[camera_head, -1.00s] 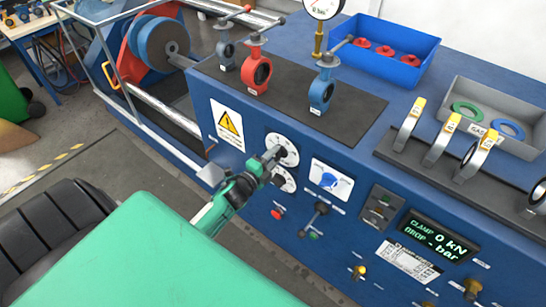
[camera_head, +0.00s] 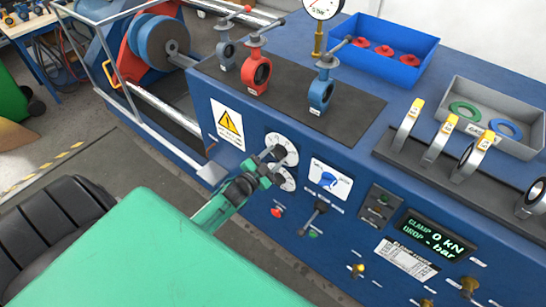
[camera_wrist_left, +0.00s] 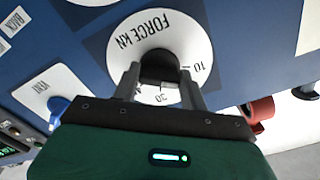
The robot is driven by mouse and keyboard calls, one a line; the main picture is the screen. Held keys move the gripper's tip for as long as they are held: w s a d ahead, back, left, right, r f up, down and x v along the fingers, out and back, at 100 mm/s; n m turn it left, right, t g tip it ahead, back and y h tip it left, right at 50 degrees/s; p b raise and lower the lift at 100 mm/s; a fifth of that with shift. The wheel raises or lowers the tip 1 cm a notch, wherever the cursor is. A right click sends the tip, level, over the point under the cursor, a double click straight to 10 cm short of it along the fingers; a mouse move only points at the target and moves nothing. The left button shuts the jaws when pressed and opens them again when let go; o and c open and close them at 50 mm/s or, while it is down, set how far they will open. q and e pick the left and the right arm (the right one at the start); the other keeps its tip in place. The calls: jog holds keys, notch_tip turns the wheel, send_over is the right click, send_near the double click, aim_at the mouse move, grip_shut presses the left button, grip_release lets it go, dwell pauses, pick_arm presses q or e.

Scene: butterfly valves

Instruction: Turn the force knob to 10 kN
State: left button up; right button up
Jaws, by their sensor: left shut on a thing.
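The force knob (camera_wrist_left: 158,68) is dark and sits on a white round dial marked FORCE kN (camera_wrist_left: 190,40) in the left wrist view. The 10 and 30 marks show on the dial's near side; the knob's pointer is not clear. In the head view this is the upper white dial (camera_head: 291,153) on the blue front panel. My left gripper (camera_head: 271,158) is shut on the knob, one finger on each side, in the left wrist view too (camera_wrist_left: 160,85). The display (camera_head: 437,236) reads CLAMP 0 kN and DROP - bar. My right gripper is not in view.
Valves (camera_head: 257,73) stand on the bench top above.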

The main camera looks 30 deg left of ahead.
pick_arm(q)
jog(key=shift+f+n, duration=0.1)
jog(key=shift+n, duration=1)
jog(key=o, duration=1)
jog(key=shift+s, duration=0.1)
jog(key=shift+s+a+b, duration=0.15)
jog(key=shift+s+b, duration=0.5)
jog(key=shift+s, duration=1.65)
jog(key=shift+s+a+b, duration=0.2)
jog(key=shift+s+b, duration=0.5)
jog(key=shift+s, duration=1.55)
jog(key=shift+s+a+b, duration=0.15)
jog(key=shift+s+b, duration=0.5)
jog(key=shift+s, duration=1.65)
